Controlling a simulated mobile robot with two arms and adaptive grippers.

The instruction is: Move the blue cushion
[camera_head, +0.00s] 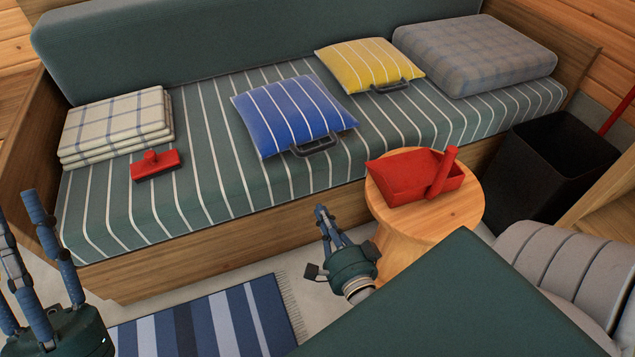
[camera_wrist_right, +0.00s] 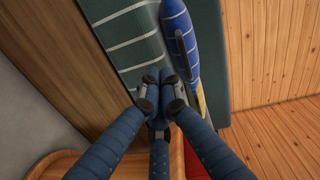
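The blue cushion (camera_head: 285,112) with white stripes lies on the striped bench seat (camera_head: 205,135), its dark handle (camera_head: 315,147) toward the front edge. It also shows edge-on in the right wrist view (camera_wrist_right: 178,42). My right gripper (camera_head: 322,212) is in front of the bench, below and apart from the cushion. Its fingertips are together in the wrist view (camera_wrist_right: 160,85), with nothing seen between them. My left gripper (camera_head: 30,220) is at the lower left, fingers spread and empty, away from the cushion.
A yellow cushion (camera_head: 368,64) and a grey plaid cushion (camera_head: 475,55) lie to the right. Folded blankets (camera_head: 118,125) and a red brush (camera_head: 155,164) lie left. A red dustpan (camera_head: 405,178) sits on a round stool (camera_head: 455,208) beside my right gripper. A black bin (camera_head: 560,160) stands right.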

